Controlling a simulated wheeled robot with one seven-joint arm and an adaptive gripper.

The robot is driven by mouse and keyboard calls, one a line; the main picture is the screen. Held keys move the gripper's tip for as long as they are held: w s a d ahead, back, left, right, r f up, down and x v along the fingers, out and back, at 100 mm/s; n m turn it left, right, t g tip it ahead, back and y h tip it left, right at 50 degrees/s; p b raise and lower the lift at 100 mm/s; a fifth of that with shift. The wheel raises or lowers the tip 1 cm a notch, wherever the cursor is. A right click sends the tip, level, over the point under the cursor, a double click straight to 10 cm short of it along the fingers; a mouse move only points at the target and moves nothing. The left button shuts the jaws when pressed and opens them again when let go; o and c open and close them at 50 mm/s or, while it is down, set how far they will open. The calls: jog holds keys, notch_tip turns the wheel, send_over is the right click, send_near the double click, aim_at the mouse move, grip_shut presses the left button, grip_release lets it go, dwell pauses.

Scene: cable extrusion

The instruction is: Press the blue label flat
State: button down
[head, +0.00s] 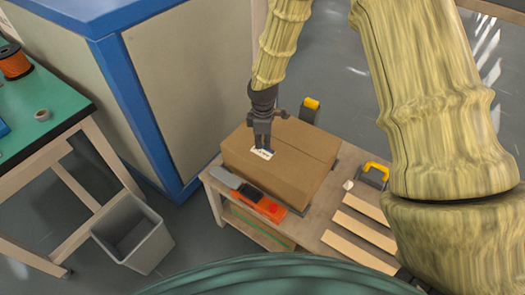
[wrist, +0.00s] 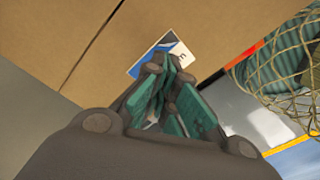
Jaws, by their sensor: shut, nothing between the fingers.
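A white label with blue on it (head: 259,154) lies on top of a closed cardboard box (head: 305,160). In the wrist view the label (wrist: 181,50) shows a blue patch and dark lettering; its near part is hidden behind my fingers. I cannot tell whether an edge of it stands up. My gripper (head: 263,147) points down at the label from above. In the wrist view my gripper (wrist: 171,62) has its fingertips together and empty, right over the label's near edge. Whether they touch it cannot be told.
The box stands on a wooden bench (head: 316,222). An orange and grey tool (head: 262,203) lies in front of it, and wooden slats (head: 358,231) lie to the right. A blue-edged cabinet (head: 180,90), a grey bin (head: 132,233) and a green table (head: 42,108) stand left.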

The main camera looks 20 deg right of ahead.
jog(key=shift+f+b, duration=0.4)
jog(key=shift+f, duration=0.65)
jog(key=shift+r, duration=0.1)
dwell(0.7)
notch_tip(320, 180, up, 8)
jog(key=p, duration=0.6)
jog(key=shift+p, duration=0.4)
jog(key=m+p, duration=0.2)
jog(key=p, duration=0.1)
jog(key=m+p, duration=0.2)
jog(key=p, duration=0.2)
jog(key=m+p, duration=0.2)
jog(key=p, duration=0.2)
jog(key=shift+r, duration=0.3)
jog(key=shift+f, duration=0.1)
